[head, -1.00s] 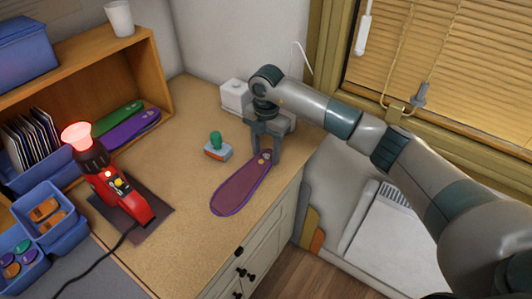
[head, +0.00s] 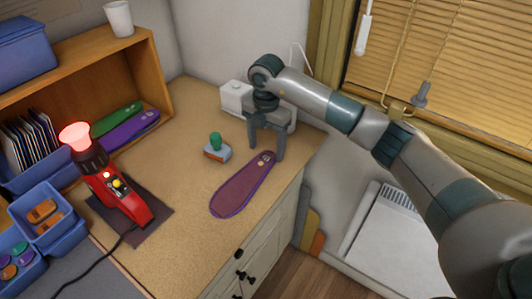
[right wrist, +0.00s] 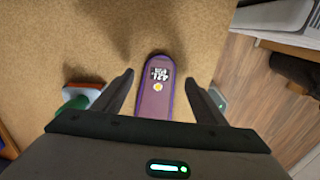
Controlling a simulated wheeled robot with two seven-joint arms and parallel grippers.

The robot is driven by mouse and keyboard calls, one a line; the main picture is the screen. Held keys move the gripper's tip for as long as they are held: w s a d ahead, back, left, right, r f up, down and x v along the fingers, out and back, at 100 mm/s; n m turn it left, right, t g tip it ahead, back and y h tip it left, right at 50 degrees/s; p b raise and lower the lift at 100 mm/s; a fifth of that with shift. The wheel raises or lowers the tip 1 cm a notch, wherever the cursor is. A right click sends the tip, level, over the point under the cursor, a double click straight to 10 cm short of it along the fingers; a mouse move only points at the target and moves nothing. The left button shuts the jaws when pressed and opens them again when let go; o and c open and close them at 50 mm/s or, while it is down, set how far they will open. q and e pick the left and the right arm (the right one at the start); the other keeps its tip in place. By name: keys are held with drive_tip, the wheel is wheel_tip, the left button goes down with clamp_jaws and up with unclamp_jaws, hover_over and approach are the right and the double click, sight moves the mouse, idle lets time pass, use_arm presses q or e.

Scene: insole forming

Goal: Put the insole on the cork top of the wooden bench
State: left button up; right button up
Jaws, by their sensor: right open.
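The purple insole (head: 243,185) lies flat on the cork top (head: 180,222) of the bench, near its right edge in the head view. In the right wrist view the insole (right wrist: 154,95) shows a dark printed label and a yellow dot, with its near part hidden by my gripper body. My right gripper (head: 267,156) is open and empty, above the insole's far end. In the right wrist view its fingers (right wrist: 163,92) stand apart on either side of the insole, not touching it. My left gripper is not in view.
A green-handled stamp (head: 217,148) stands left of the insole. A red heat lamp tool (head: 118,190) on a dark mat, blue bins (head: 46,215) and a wooden shelf (head: 155,80) with green and purple insoles are at the left. A white box (head: 236,98) stands behind my gripper.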

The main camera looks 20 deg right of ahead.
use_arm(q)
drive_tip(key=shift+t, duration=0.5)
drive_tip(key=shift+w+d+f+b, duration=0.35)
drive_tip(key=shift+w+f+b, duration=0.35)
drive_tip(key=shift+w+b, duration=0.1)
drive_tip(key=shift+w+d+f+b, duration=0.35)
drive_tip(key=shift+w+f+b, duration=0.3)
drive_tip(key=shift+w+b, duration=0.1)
use_arm(e)
wheel_tip(320, 180, up, 9)
drive_tip(key=shift+r, duration=0.2)
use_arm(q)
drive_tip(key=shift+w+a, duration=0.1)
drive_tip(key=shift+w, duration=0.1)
